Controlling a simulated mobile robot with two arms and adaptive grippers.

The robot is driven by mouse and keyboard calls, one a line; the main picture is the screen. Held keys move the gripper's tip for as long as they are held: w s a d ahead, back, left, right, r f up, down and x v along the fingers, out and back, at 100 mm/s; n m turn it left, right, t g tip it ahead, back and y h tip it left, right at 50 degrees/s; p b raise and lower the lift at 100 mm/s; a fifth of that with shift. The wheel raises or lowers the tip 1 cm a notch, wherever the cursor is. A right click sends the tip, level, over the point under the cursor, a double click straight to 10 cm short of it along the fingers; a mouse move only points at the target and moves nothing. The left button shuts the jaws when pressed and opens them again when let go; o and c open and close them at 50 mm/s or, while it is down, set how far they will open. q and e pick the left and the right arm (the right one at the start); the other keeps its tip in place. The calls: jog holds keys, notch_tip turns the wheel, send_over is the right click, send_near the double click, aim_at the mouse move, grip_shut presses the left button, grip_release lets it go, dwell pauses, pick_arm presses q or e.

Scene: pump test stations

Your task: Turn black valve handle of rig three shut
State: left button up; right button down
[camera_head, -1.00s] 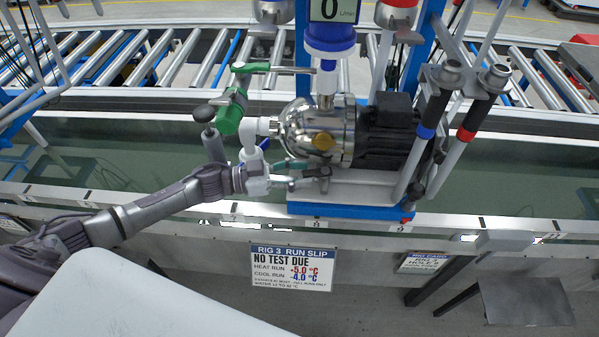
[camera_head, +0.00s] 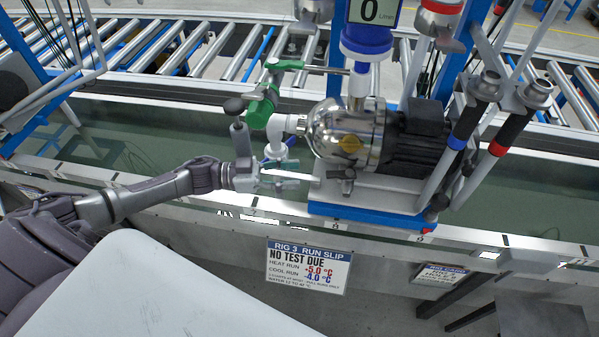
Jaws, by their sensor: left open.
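The black valve handle (camera_head: 239,132) is a dark bar with a round knob at its top, standing upright at the left of rig three, beside the green valve (camera_head: 262,108). Its lower end is hidden behind my left wrist. My left gripper (camera_head: 292,175) is just below and right of the handle, pointing right, with its fingers apart and nothing visible between them. It is in front of the white pipe and left of the pump base. I cannot tell whether my wrist touches the handle. My right gripper is not in view.
The silver pump (camera_head: 345,135) with its black motor sits on a blue-edged base (camera_head: 370,216). Blue- and red-banded hoses stand at its right. A rig 3 run slip (camera_head: 308,267) hangs on the front rail. A roller conveyor (camera_head: 190,50) runs behind.

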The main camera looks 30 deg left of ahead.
pick_arm(q)
jog(key=shift+c, duration=0.3)
jog(key=shift+s+d+f, duration=0.1)
jog(key=shift+s+d, duration=0.05)
jog(key=shift+c, duration=0.7)
jog(key=m+t+y+b, duration=0.4)
jog(key=m+t+y, duration=0.2)
jog(key=m, duration=0.7)
send_near(331, 179)
jog(key=shift+g, duration=0.4)
jog(key=p+x, duration=0.1)
jog(key=x, duration=0.2)
jog(key=p+x, duration=0.1)
jog(key=x, duration=0.3)
jog(key=r+p+x, duration=0.1)
jog(key=x, duration=0.2)
jog(key=shift+w+d+f+p, duration=0.1)
jog(key=shift+w+p, duration=0.3)
jog(key=shift+w, duration=0.05)
jog(key=shift+w+d+f, duration=0.1)
jog(key=shift+w+d, duration=0.25)
